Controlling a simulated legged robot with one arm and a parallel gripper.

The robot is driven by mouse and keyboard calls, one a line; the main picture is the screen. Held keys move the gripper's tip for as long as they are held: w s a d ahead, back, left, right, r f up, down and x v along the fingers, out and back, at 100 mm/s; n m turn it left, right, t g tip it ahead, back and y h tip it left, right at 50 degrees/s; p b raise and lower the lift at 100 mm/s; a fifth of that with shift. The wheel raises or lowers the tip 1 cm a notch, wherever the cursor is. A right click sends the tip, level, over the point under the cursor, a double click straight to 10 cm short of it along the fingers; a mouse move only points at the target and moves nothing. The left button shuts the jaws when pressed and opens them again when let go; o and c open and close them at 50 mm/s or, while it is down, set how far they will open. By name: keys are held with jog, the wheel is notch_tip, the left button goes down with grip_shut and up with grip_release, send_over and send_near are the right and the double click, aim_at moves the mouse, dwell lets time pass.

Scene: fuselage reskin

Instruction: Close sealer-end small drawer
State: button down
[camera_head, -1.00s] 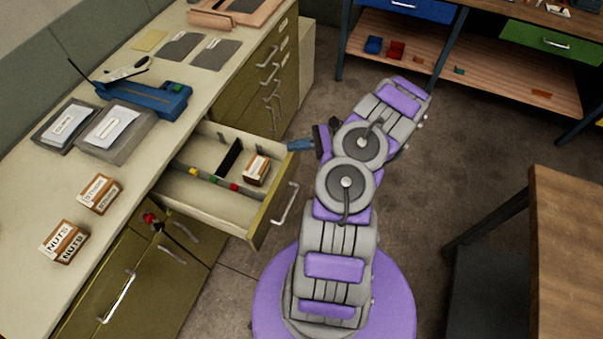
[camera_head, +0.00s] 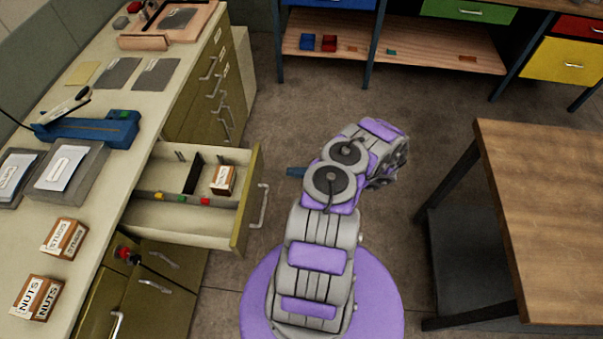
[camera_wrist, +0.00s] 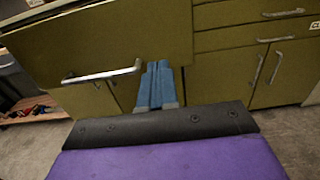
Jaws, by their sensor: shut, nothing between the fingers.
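An olive drawer (camera_head: 246,201) stands pulled out of the left workbench, with a small box inside and a silver handle on its front. In the wrist view the drawer front (camera_wrist: 90,45) fills the upper left, and its handle (camera_wrist: 102,75) lies left of the fingers. My gripper (camera_head: 294,172) is to the right of the drawer front, with a visible gap in the head view. In the wrist view my gripper (camera_wrist: 157,85) has its blue fingers together and empty, pointing toward the front's lower right edge. Contact cannot be told there.
The workbench top (camera_head: 100,190) holds a nuts box (camera_head: 38,298), a studs box (camera_head: 65,237) and a blue tool (camera_head: 95,130). Closed drawers (camera_head: 215,85) stand beyond. A wooden table (camera_head: 550,200) is at right. The floor between is clear.

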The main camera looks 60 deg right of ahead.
aim_at(260, 169)
jog(key=b+x, duration=0.2)
jog(key=x, duration=0.7)
jog(key=shift+w+a, duration=0.1)
jog(key=shift+w, duration=0.05)
